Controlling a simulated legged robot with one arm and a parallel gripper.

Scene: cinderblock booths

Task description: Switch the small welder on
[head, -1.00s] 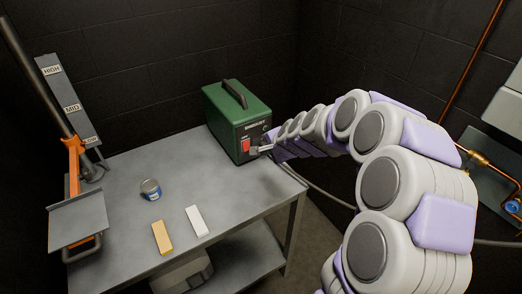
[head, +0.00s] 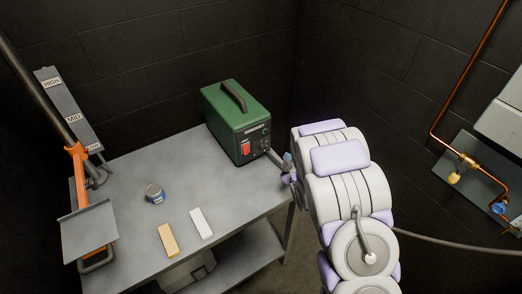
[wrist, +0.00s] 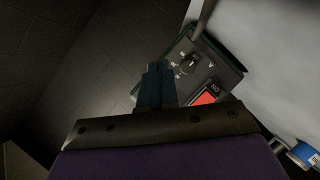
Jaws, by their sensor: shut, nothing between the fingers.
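The small welder (head: 237,115) is a green box with a dark top handle, standing at the back right of the grey table. Its dark front panel carries a red switch (head: 245,148), which also shows in the wrist view (wrist: 206,98) beside an "ON" label. I cannot tell the switch's position. A small knob (wrist: 185,62) sits on the same panel. My gripper (head: 271,156) is at the right side of the front panel, right of the red switch. In the wrist view its fingers (wrist: 157,68) are together and empty, beside the panel; contact is unclear.
The table (head: 130,207) also holds a blue-and-white can (head: 154,193), a yellow block (head: 168,240) and a white block (head: 201,223). An orange-handled lever stand (head: 76,165) is at the left. Copper piping (head: 447,110) and a valve are on the right wall.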

